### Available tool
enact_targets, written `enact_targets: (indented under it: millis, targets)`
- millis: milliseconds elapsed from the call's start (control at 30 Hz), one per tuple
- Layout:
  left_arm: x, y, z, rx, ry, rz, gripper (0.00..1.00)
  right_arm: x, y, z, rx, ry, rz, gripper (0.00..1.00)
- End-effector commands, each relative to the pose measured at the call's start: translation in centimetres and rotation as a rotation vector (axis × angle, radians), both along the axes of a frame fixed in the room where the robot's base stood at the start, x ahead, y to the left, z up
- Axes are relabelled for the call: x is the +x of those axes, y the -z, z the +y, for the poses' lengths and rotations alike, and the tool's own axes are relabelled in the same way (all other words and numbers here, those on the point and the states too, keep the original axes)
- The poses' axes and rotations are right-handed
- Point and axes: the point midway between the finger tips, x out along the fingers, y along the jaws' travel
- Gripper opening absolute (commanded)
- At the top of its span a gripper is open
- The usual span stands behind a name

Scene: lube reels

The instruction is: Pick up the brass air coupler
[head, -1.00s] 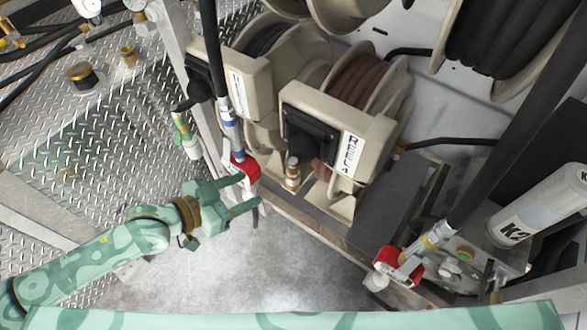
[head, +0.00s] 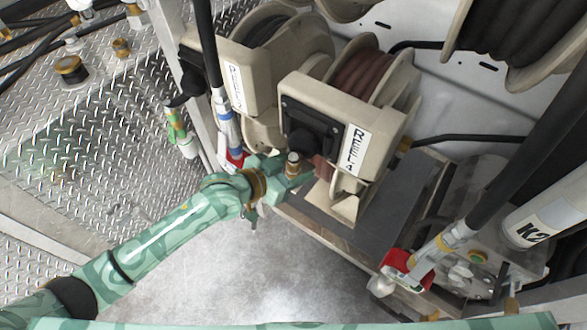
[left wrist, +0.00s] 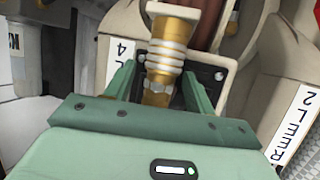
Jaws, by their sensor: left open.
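The brass air coupler (head: 293,163) hangs at the front of the REEL 4 housing, a short brass fitting with silvery bands. In the left wrist view the coupler (left wrist: 171,50) is large and central, its lower part between my two green fingers. My left gripper (head: 288,172) is open at the coupler, one finger on each side. In the wrist view the gripper (left wrist: 160,82) shows a small gap beside the coupler, though contact is hard to judge. My right gripper is not in view.
The REEL 4 housing (head: 322,125) stands just behind the coupler, with the REEL 2 housing (head: 225,80) to its left. A hose nozzle with a red handle (head: 237,158) hangs close to my left gripper. Another red-handled nozzle (head: 396,262) is at lower right. The floor (head: 250,275) in front is clear.

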Motion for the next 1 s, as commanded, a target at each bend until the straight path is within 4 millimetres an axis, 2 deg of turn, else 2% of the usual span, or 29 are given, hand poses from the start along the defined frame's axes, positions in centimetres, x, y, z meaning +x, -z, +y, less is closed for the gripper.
enact_targets:
  millis: [167, 200, 367, 400, 767, 967, 1000]
  targets:
    - [0.0, -0.1, 0.0, 0.001, 0.000, -0.001, 0.54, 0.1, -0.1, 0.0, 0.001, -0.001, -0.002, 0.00]
    - [0.0, -0.1, 0.0, 0.000, 0.000, -0.001, 0.49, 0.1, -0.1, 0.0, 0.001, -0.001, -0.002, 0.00]
    - [0.0, -0.1, 0.0, -0.001, 0.000, -0.001, 0.04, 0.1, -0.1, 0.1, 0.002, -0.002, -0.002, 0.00]
    - [0.0, -0.1, 0.0, -0.001, 0.000, -0.001, 0.00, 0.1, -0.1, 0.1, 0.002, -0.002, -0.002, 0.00]
    - [0.0, -0.9, 0.0, -0.001, 0.000, -0.004, 0.00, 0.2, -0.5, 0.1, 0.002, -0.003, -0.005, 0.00]
    - [0.1, -4.1, -0.1, -0.002, 0.000, -0.007, 0.00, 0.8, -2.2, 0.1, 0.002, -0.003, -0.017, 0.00]
    - [-0.6, -4.7, 0.4, -0.002, 0.000, -0.005, 0.00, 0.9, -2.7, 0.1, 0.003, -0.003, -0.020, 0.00]
